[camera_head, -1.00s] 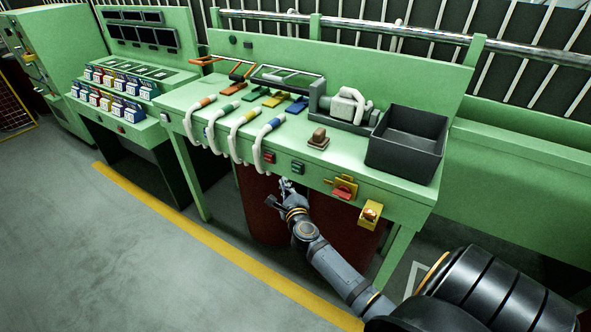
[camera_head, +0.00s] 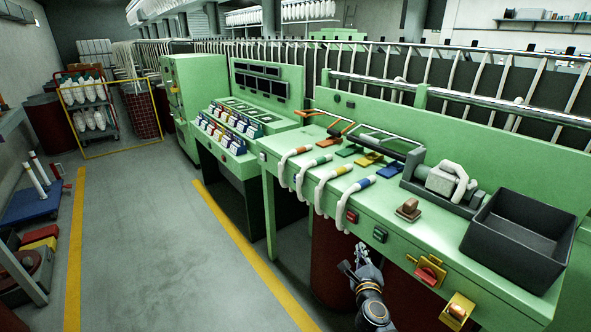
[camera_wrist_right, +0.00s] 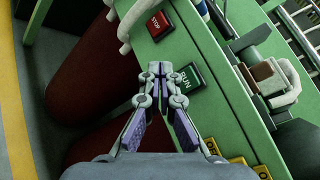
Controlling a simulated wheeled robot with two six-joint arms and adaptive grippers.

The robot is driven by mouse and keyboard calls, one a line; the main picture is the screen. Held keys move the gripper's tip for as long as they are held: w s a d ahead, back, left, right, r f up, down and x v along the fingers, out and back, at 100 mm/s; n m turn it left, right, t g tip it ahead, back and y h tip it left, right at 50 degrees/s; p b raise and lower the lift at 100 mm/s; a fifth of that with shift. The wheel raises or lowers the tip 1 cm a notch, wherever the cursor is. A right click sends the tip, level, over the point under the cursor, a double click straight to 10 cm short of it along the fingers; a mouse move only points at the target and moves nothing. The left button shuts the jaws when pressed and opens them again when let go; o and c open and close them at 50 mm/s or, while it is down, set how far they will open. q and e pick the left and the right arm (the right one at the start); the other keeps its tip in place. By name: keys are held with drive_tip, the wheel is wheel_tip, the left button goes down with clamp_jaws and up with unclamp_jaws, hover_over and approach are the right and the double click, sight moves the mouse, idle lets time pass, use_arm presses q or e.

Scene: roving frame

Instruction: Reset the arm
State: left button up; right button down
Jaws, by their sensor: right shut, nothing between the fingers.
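My right gripper (camera_head: 357,260) is at the bottom of the head view, in front of the green workbench (camera_head: 440,233). It is below the red STOP button (camera_head: 352,216) and the green RUN button (camera_head: 380,235). In the right wrist view the fingertips (camera_wrist_right: 159,74) are together with nothing between them. There the RUN button (camera_wrist_right: 188,78) is just right of the fingertips, and the STOP button (camera_wrist_right: 157,24) is above them. I cannot tell whether the fingers touch the bench front. My left gripper is not in view.
A dark open bin (camera_head: 520,240) stands at the bench's right end. White curved hoses (camera_head: 343,205) hang over its front edge. A yellow-mounted red switch (camera_head: 430,271) sticks out of the front. Dark red drums (camera_head: 335,262) stand underneath. The grey floor (camera_head: 145,240) at left is clear.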

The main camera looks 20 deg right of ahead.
drive_tip(key=s+a+f+n+g+y, duration=0.2)
drive_tip(key=s+f+n, duration=0.35)
drive_tip(key=f, duration=0.45)
drive_tip(key=s+a+f+n+g+y, duration=0.15)
drive_tip(key=s+f+n, duration=0.25)
drive_tip(key=f+n, duration=0.5)
drive_tip(key=s+a+f+n+g+y, duration=0.15)
drive_tip(key=s+f+n, duration=0.3)
drive_tip(key=f, duration=0.75)
drive_tip(key=s+f+n+g, duration=0.3)
drive_tip(key=s+f+n, duration=0.1)
drive_tip(key=s, duration=0.7)
drive_tip(key=s+a+f+n+g, duration=0.1)
drive_tip(key=s+f+n+g, duration=0.2)
drive_tip(key=s+f, duration=0.4)
drive_tip(key=s+a+f+n+g, duration=0.1)
drive_tip(key=s+f+n+g, duration=0.2)
drive_tip(key=s, duration=1.3)
wheel_tip(320, 180, down, 4)
drive_tip(key=shift+a+r+n+g+y, duration=0.3)
drive_tip(key=shift+n+g, duration=0.1)
drive_tip(key=shift+n, duration=0.6)
